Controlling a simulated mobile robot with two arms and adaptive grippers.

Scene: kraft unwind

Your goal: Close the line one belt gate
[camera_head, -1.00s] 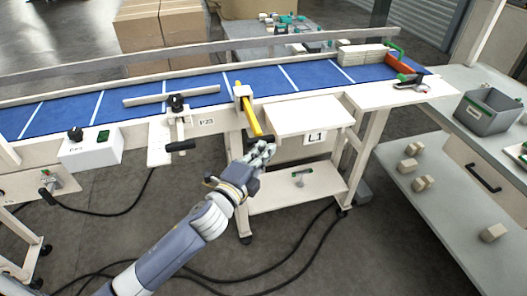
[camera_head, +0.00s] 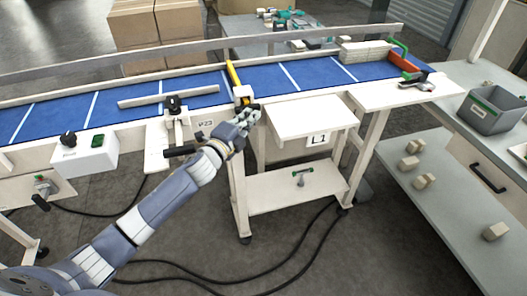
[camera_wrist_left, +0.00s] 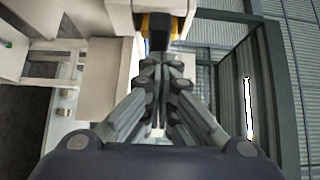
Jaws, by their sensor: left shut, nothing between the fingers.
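The line one belt gate is a yellow bar (camera_head: 233,74) on a white post at the front edge of the blue conveyor belt (camera_head: 190,88). The bar points away from me, over the belt. A black grip (camera_head: 249,106) is at its near end. My left gripper (camera_head: 250,113) is shut and empty, right at the black grip; I cannot tell whether they touch. In the left wrist view the shut fingertips (camera_wrist_left: 163,62) sit just below a black part with yellow beside it (camera_wrist_left: 160,30). My right gripper is not in view.
A white shelf marked L1 (camera_head: 310,117) is right of the gate. A clamp with a black handle (camera_head: 177,125) and a white control box (camera_head: 86,156) are to the left. A white stack (camera_head: 365,52) lies at the belt's right end. Cables run on the floor.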

